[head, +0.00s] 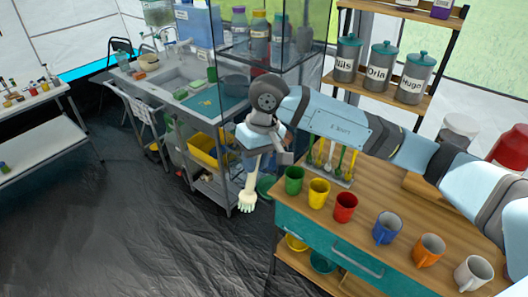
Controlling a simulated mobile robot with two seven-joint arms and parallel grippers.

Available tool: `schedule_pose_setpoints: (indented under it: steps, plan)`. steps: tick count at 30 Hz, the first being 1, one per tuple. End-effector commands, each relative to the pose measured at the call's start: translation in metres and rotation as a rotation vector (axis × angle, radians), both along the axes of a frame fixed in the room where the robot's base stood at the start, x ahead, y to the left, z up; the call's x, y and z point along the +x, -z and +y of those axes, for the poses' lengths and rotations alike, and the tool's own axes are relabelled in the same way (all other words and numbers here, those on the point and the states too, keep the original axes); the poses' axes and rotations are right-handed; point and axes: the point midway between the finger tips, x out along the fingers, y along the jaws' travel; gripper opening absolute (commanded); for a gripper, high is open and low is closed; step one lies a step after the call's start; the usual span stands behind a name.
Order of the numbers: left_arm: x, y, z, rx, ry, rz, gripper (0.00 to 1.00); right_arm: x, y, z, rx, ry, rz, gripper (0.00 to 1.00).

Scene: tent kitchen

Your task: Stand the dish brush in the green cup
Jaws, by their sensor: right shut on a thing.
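My right gripper (254,156) is shut on the dish brush (248,188), seen from the side with its arm coming in from the right. The brush is pale and hangs roughly upright, bristle head down, over the floor left of the wooden counter. Its upper handle is hidden by the gripper. A green cup (294,181) stands upright on the counter's left end, right of the brush and apart from it. My left gripper is not in view.
Yellow (319,193), red (345,207), blue, orange and white cups stand in a row right of the green cup. Utensils stand behind them. A glass-sided shelf (262,60) with bottles rises behind my arm. A sink unit (185,82) stands at the left; dark floor lies open in front.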

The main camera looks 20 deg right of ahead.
Motion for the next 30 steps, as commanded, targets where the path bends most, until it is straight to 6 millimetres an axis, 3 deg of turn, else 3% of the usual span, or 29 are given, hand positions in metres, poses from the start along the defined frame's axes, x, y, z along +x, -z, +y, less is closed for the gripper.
schedule_pose_setpoints:
  steps: [6,13,15,16,22,26,30]
  plan:
    - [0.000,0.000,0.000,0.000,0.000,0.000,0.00,0.001,-0.025,0.063,0.000,-0.259,-0.003,0.00]
    - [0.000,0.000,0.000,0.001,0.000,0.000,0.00,0.000,-0.042,0.107,-0.002,-0.455,-0.003,0.00]
    - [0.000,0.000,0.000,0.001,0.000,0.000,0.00,0.000,-0.045,0.114,-0.002,-0.488,-0.001,0.00]
    - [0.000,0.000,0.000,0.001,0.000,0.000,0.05,0.000,-0.046,0.117,-0.001,-0.499,-0.001,0.00]
    - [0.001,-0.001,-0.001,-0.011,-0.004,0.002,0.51,0.000,-0.048,0.122,-0.002,-0.526,-0.001,0.00]
    - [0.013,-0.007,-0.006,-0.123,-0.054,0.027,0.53,0.000,-0.047,0.122,-0.002,-0.525,0.000,0.00]
    - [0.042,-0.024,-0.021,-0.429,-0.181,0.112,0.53,0.000,-0.047,0.122,-0.002,-0.524,0.000,0.00]
